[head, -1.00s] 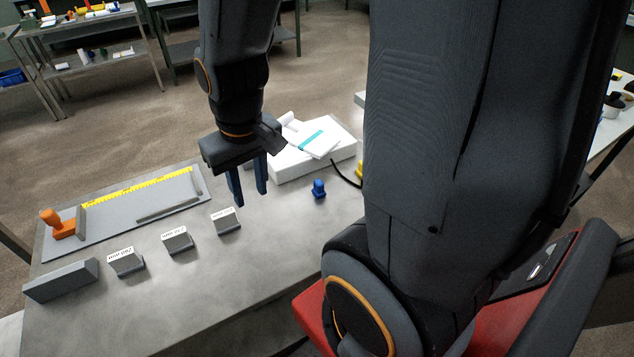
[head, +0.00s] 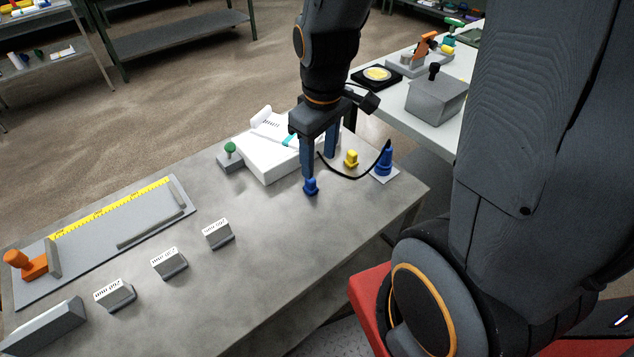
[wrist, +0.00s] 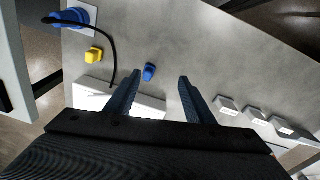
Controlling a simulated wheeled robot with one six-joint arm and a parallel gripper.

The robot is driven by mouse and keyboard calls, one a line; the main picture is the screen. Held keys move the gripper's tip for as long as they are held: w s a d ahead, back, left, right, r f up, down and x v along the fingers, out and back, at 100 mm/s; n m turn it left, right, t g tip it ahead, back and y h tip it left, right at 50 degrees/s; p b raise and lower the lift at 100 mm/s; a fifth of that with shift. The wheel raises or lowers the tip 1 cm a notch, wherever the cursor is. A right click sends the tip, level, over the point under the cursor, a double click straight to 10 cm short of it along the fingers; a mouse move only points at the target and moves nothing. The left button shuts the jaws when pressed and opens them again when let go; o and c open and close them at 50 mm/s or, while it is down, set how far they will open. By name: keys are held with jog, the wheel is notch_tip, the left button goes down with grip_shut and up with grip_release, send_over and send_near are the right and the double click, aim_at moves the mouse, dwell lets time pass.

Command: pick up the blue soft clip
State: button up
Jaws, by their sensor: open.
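The blue soft clip (head: 310,187) is a small blue piece with a rounded top, standing on the grey table near the white box. In the wrist view the blue clip (wrist: 150,72) lies beyond the fingertips, between their lines and nearer the left finger. My gripper (head: 320,168) is open and empty, pointing down. In the head view its left fingertip is just above the clip. In the wrist view the two fingers of my gripper (wrist: 158,82) are wide apart, and neither is seen touching the clip.
A white box (head: 268,160) stands close behind the clip. Several labelled blocks (head: 219,233) and a ruler board (head: 110,230) lie left. The table front is bare.

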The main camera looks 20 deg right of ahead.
aim_at(311, 185)
jog(key=w+f+n, duration=0.1)
jog(key=w+n, duration=0.1)
jog(key=n, duration=0.2)
jog(key=w+f+n+p, duration=0.1)
jog(key=w+f+n, duration=0.1)
jog(key=n, duration=0.3)
jog(key=w+f+n, duration=0.1)
jog(key=w+n, duration=0.1)
jog(key=n, duration=0.2)
jog(key=shift+w+a+f+n+g, duration=0.1)
jog(key=shift+a+f+n+g, duration=0.05)
jog(key=shift+f+n+g, duration=0.2)
jog(key=shift+w+f+n, duration=0.3)
jog(key=shift+f+n, duration=0.1)
jog(key=shift+n, duration=0.35)
jog(key=shift+f+p, duration=0.2)
jog(key=shift+p, duration=0.1)
jog(key=shift+f+p, duration=0.35)
jog(key=shift+f, duration=0.9)
jog(key=f, duration=0.1)
jog(key=f+p, duration=0.1)
jog(key=d+f+p, duration=0.1)
jog(key=f, duration=0.1)
jog(key=shift+s, duration=0.25)
jog(key=shift+f, duration=0.5)
jog(key=c, duration=1.1)
